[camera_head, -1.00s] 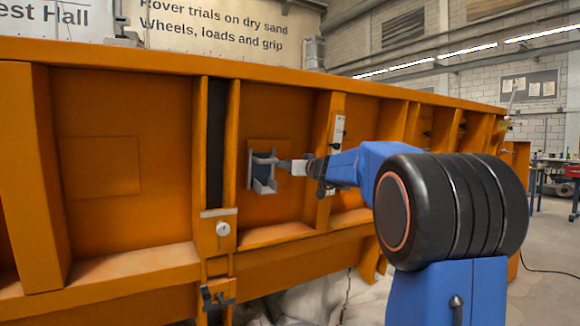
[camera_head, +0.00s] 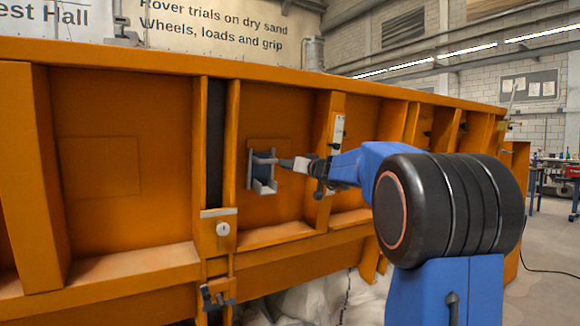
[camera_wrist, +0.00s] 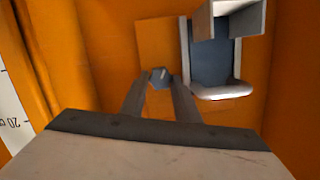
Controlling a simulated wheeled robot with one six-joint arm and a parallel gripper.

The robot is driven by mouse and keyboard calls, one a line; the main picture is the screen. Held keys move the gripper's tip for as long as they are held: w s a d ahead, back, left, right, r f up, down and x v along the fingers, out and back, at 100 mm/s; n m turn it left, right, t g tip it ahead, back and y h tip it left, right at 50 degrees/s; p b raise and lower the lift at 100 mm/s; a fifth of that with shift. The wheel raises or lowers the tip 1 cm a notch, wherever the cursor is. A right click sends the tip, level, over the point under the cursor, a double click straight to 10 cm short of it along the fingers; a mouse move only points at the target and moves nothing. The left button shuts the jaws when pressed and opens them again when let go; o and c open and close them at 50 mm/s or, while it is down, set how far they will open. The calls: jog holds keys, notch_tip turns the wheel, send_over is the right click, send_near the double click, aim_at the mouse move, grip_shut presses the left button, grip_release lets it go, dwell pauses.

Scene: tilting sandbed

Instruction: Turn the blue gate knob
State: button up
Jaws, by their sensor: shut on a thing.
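The blue gate knob (camera_wrist: 160,76) is a small dark blue-grey piece with a pale mark on its face, in the wrist view. My gripper (camera_wrist: 159,84) has a finger on each side of the knob and is shut on it. In the head view my gripper (camera_head: 281,162) reaches left to the orange wall, just right of the small gate, and hides the knob there. The gate's blue-grey plate (camera_wrist: 212,62) sits in a pale metal frame to the right of the knob in the wrist view. The gate (camera_head: 261,183) also shows in the head view.
The orange sandbed wall (camera_head: 280,110) has upright ribs close to my arm. A pale scale strip (camera_wrist: 14,125) runs along the left in the wrist view. A round pale button (camera_head: 222,228) sits on a bracket lower left of the gate.

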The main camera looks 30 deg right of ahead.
jog(key=m+t, duration=0.1)
jog(key=m, duration=0.7)
jog(key=f+m+t, duration=0.1)
jog(key=m, duration=0.8)
jog(key=m+t+y, duration=0.1)
jog(key=m, duration=0.8)
jog(key=shift+w+d+f, duration=0.1)
jog(key=shift+f, duration=0.25)
jog(key=shift+m+t, duration=0.3)
jog(key=shift+m, duration=0.1)
jog(key=o, duration=1.1)
jog(key=shift+c, duration=0.2)
jog(key=v, duration=1.7)
jog(key=shift+s, duration=0.2)
